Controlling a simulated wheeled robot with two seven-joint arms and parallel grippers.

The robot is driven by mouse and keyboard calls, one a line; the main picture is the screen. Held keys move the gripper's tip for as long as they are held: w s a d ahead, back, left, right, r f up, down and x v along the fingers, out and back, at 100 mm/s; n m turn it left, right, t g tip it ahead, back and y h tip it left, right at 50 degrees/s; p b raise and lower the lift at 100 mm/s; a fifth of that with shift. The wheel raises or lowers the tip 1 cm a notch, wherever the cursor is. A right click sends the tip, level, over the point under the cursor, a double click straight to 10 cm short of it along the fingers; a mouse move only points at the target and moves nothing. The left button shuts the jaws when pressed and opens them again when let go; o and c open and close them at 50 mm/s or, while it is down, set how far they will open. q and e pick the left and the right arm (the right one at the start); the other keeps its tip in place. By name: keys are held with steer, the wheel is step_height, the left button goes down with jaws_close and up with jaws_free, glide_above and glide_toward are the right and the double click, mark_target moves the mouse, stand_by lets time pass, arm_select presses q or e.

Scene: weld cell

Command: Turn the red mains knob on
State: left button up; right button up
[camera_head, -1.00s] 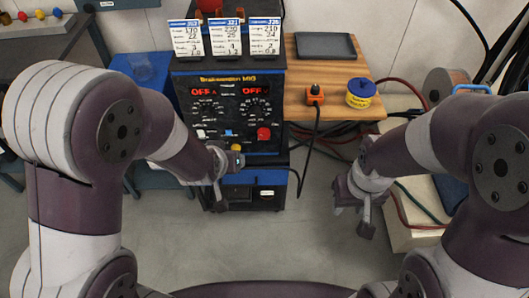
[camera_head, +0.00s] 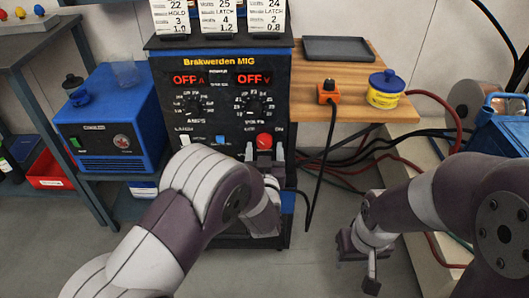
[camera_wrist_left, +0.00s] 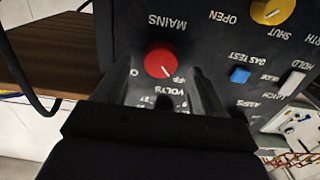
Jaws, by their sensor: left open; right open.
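The red mains knob (camera_head: 264,141) is at the lower right of the front panel of the black welder (camera_head: 222,62), whose two displays read OFF. In the left wrist view the knob (camera_wrist_left: 159,59) appears upside down under the word MAINS, its white pointer line toward the OFF mark. My left gripper (camera_head: 264,157) is open just in front of the knob. Its fingers (camera_wrist_left: 163,88) reach toward the knob, one to each side; I cannot tell whether they touch it. My right gripper (camera_head: 361,262) is open and empty, low at the right, away from the panel.
A blue switch (camera_wrist_left: 240,75) and a yellow knob (camera_wrist_left: 272,11) are near the red knob. A wooden shelf (camera_head: 350,80) at the right holds a dark tray (camera_head: 336,49), an orange plug (camera_head: 328,92) and a yellow tin (camera_head: 386,90). Cables hang below it. A blue machine (camera_head: 110,125) stands left.

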arm_select(q)
steer(key=shift+w, duration=0.85)
steer(key=shift+c, duration=0.3)
steer(key=c, duration=1)
steer(key=shift+r, duration=0.1)
